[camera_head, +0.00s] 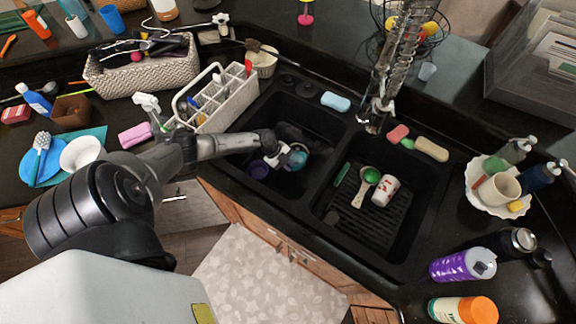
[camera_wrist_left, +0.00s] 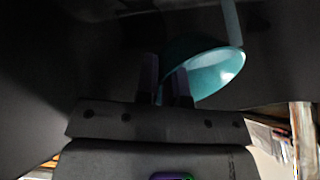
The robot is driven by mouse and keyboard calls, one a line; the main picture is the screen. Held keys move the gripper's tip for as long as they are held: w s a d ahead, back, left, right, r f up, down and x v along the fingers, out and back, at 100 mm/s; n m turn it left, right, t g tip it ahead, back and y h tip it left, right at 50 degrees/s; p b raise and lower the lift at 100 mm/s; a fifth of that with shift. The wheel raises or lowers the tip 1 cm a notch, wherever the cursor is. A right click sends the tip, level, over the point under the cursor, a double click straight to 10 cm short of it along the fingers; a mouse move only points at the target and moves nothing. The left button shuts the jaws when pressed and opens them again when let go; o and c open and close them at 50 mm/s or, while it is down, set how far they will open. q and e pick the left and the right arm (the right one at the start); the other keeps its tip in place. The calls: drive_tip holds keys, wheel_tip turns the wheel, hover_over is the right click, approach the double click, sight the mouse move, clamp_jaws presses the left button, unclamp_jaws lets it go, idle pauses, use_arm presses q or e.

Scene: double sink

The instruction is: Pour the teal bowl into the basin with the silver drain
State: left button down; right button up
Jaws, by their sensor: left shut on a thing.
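The teal bowl (camera_head: 298,159) is inside the left basin (camera_head: 318,122) of the black double sink. My left gripper (camera_head: 284,154) reaches into this basin and is shut on the bowl. In the left wrist view the bowl (camera_wrist_left: 218,68) is tilted, and my left gripper's fingers (camera_wrist_left: 165,88) meet its near side. I cannot make out its contents. The right basin (camera_head: 408,215) has a ridged floor. I cannot make out a silver drain in either basin. My right gripper is not in view.
A green scoop (camera_head: 371,175) and a white-and-red cup (camera_head: 385,190) lie in the right basin. A spring faucet (camera_head: 380,100) stands behind the divider. A cutlery caddy (camera_head: 222,98) stands left of the sink.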

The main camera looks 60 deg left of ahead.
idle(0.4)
use_arm(q)
drive_tip(key=shift+a+h+b, duration=0.4)
drive_tip(key=shift+b, duration=0.35)
drive_tip(key=shift+a+r+h+b, duration=0.25)
drive_tip(key=shift+a+h+b, duration=0.2)
drive_tip(key=shift+b, duration=0.2)
drive_tip(key=shift+r, duration=0.1)
